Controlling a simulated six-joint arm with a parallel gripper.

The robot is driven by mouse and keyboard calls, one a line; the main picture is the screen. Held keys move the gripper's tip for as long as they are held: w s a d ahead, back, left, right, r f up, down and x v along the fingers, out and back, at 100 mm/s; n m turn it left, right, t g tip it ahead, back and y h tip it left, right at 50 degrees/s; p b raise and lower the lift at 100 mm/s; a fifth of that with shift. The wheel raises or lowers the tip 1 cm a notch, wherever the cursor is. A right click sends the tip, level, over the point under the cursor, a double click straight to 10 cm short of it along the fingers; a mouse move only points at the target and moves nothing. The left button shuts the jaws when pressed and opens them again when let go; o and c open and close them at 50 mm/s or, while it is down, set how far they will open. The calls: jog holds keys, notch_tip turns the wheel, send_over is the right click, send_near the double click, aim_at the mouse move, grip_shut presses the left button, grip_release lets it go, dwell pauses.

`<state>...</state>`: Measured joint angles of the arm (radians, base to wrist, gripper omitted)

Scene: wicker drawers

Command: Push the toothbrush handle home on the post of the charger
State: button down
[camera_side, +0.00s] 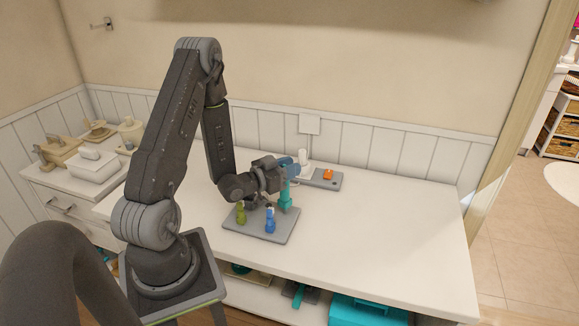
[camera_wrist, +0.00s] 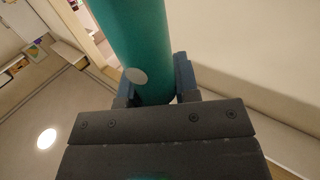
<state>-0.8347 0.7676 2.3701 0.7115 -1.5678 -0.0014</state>
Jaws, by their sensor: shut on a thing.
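My gripper (camera_side: 287,170) is shut on a teal toothbrush handle (camera_side: 285,194), which looks upright in the side view. Its lower end is near the back right of a grey tray (camera_side: 253,229); I cannot tell whether it touches the tray. In the wrist view the handle (camera_wrist: 133,35) is a thick teal cylinder with a pale round button, between the two blue-grey fingers (camera_wrist: 155,82). A grey base with an orange piece, probably the charger (camera_side: 318,184), lies behind and to the right. A white upright piece (camera_side: 304,158) stands at its left; I cannot make out a post.
A white plate (camera_side: 309,124) is on the wall behind. The right half of the white tabletop (camera_side: 400,225) is clear.

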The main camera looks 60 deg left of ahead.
aim_at(280, 200)
jog(key=shift+f, duration=1.55)
jog(key=c, duration=0.8)
grip_release()
jog(key=shift+s, duration=0.25)
jog(key=s, duration=0.2)
jog(key=shift+s+d, duration=0.1)
jog(key=shift+s, duration=0.2)
notch_tip(280, 200, up, 6)
jog(key=shift+f, duration=0.1)
jog(key=shift+r, duration=0.65)
